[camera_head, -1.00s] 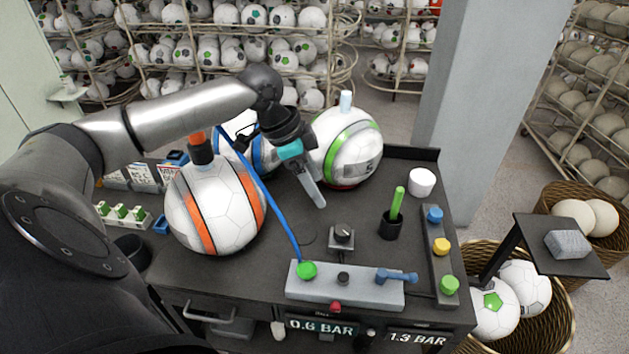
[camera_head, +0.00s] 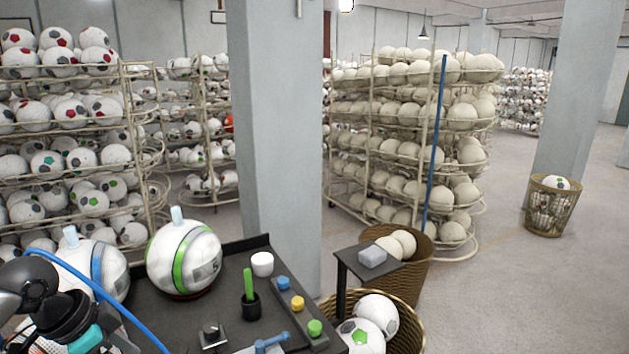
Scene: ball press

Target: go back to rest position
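My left gripper (camera_head: 112,343) is at the bottom left corner of the head view, in front of the blue-striped ball, with its tips near the lower frame edge. A teal part shows on it, but whether its fingers are open or shut cannot be made out. I see nothing held in it. My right arm and gripper are not in view. The green-striped ball (camera_head: 187,262) stands on the dark workbench (camera_head: 178,318) with a pale plug on top. The blue-striped ball (camera_head: 108,270) is to its left, partly hidden by my arm and a blue hose (camera_head: 92,290).
On the bench are a white cup (camera_head: 262,264), a green stick in a black holder (camera_head: 250,308) and a strip with blue, yellow and green knobs (camera_head: 298,304). Baskets of balls and a small stand (camera_head: 354,270) are at right. A pillar (camera_head: 275,120) rises behind. Open floor lies far right.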

